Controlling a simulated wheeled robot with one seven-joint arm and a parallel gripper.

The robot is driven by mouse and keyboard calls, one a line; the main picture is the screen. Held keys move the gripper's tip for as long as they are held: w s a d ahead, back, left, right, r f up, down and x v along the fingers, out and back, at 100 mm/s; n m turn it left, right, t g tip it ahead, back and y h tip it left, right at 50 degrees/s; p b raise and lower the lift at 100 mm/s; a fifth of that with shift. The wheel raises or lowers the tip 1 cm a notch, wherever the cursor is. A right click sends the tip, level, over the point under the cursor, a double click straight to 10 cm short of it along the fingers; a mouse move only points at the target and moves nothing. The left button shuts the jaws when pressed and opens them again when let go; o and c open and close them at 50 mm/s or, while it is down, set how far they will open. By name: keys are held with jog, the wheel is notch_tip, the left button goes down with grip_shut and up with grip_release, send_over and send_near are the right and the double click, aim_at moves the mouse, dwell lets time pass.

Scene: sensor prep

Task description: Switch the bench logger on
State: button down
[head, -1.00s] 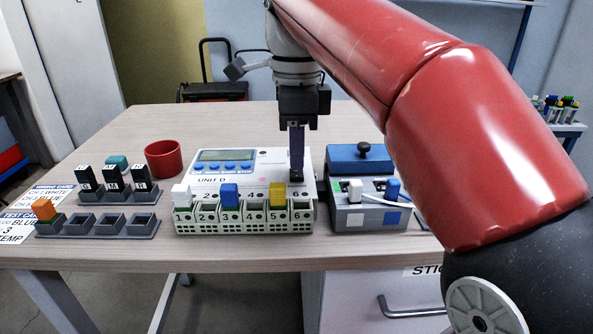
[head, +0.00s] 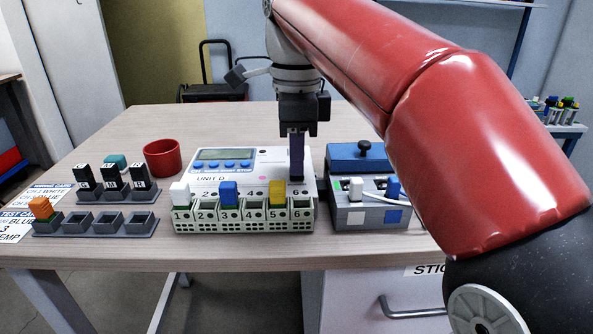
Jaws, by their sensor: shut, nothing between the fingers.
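No text can be made out on the display. My gripper (head: 297,179) points straight down at the right end of the logger's top face, its dark fingers shut and empty. The fingertips are at or just above a small dark part there, above terminal 6. The fingers largely hide this part, and I cannot tell whether they touch it.
White, blue and yellow plugs (head: 277,192) stand up in the logger's terminals. A grey box (head: 370,216) with a blue top and a white cable is close on the right. A red cup (head: 162,157), black-block rack (head: 117,193) and empty-slotted rack (head: 110,227) are left.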

jog(key=shift+f, duration=0.25)
notch_tip(320, 180, up, 5)
jog(key=p, duration=0.4)
jog(key=shift+r, duration=1.05)
